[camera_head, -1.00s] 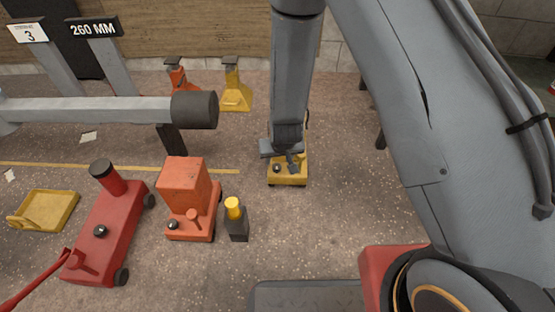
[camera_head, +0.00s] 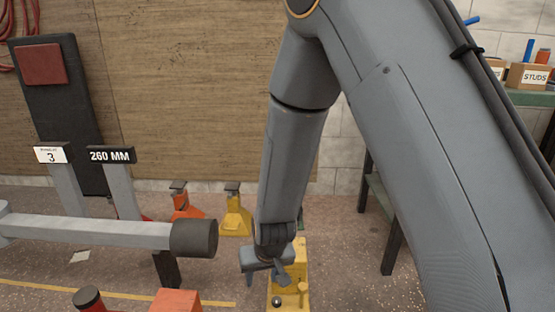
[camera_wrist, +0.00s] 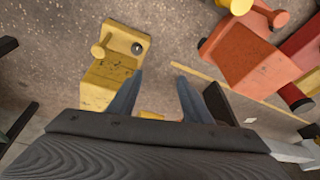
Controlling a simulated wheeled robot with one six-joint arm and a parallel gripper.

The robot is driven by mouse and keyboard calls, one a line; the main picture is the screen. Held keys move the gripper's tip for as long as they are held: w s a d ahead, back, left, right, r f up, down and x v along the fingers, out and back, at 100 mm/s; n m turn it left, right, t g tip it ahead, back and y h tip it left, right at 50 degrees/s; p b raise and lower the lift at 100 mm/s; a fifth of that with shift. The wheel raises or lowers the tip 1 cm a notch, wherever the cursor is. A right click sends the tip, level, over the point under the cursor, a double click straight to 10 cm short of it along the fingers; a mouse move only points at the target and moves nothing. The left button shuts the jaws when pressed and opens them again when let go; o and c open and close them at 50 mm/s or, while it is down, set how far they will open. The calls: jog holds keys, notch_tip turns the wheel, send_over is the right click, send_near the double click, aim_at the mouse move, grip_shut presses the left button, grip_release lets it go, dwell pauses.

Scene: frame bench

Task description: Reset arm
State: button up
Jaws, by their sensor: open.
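My gripper (camera_head: 266,280) hangs at the end of my arm in the head view, in front of and to the left of a small yellow jack (camera_head: 302,270) on the floor. In the wrist view my gripper (camera_wrist: 157,82) is open, with its two dark fingers apart and nothing between them. The yellow jack (camera_wrist: 105,75) lies to the left of the fingers there, with its round knob and a dark ball-like part showing. The wrist body hides part of the jack, and I cannot tell the exact gap.
An orange jack (camera_wrist: 245,50) stands to the right in the wrist view. A grey beam with a dark round end (camera_head: 193,238) juts in from the left. A yellow stand (camera_head: 237,215) and an orange stand (camera_head: 186,205) stand by the wall. A green shelf (camera_head: 530,98) is at right.

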jog(key=s+a+r+n+g, duration=0.2)
jog(key=s+r, duration=0.9)
jog(key=r, duration=0.4)
jog(key=s+d+r+n+g+p, duration=0.1)
jog(key=s+d+r, duration=0.1)
jog(key=s+r, duration=0.5)
jog(key=s+d+r+n+p, duration=0.1)
jog(key=s+d+r, duration=0.25)
jog(key=s, duration=0.45)
jog(key=d+r+m+p, duration=0.2)
jog(key=d+r+p, duration=0.4)
jog(key=r+p, duration=0.3)
jog(key=d+r+m+h+p, duration=0.1)
jog(key=d+r+p, duration=0.6)
jog(key=p, duration=0.9)
jog(key=d+r+m+p, duration=0.4)
jog(key=d+r+p, duration=0.3)
jog(key=r+p, duration=0.5)
jog(key=shift+r+h, duration=0.3)
jog(key=shift+r, duration=0.3)
